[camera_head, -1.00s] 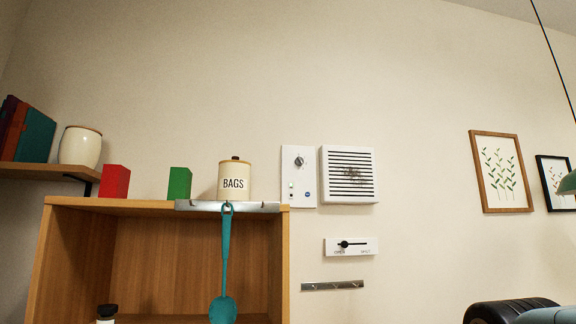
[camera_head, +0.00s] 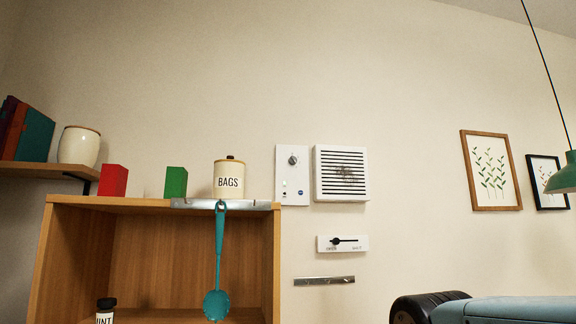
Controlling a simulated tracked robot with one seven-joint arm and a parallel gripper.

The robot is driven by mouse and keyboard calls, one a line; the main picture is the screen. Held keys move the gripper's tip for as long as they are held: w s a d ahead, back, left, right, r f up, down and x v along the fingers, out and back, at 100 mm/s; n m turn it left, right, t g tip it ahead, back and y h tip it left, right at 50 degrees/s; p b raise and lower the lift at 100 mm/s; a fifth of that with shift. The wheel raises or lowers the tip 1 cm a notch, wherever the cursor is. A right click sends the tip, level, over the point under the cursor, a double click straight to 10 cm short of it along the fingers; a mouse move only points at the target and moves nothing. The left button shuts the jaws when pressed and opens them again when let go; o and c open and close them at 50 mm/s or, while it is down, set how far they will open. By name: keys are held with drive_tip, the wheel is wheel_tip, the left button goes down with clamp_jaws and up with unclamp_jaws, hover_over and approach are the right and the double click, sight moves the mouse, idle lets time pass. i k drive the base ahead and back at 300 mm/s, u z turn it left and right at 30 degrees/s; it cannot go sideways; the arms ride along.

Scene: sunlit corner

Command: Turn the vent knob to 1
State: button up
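A round grey knob (camera_head: 292,160) sits on the upper part of a tall white wall plate (camera_head: 296,191). The plate is left of a white vent grille (camera_head: 341,174) and carries small marks and a green light near its lower half. The knob's setting and any numbers around it are too small to read. Below is a white panel (camera_head: 352,248) with a black slider or lever (camera_head: 337,241) near its left end and small lettering that looks like open and shut. My gripper is not in view; only part of my arm shows at the lower right, apart from the knob.
A wooden cabinet (camera_head: 274,250) stands left of the plate, with a cream BAGS canister (camera_head: 229,181), a green block (camera_head: 176,182) and a red block (camera_head: 113,181) on top. A teal spoon (camera_head: 218,260) hangs at its front. A metal rail (camera_head: 324,281) is below the panel.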

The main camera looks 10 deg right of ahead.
sight(293, 160)
drive_tip(key=u, duration=0.05)
drive_tip(key=i, duration=1)
drive_tip(key=z, duration=0.1)
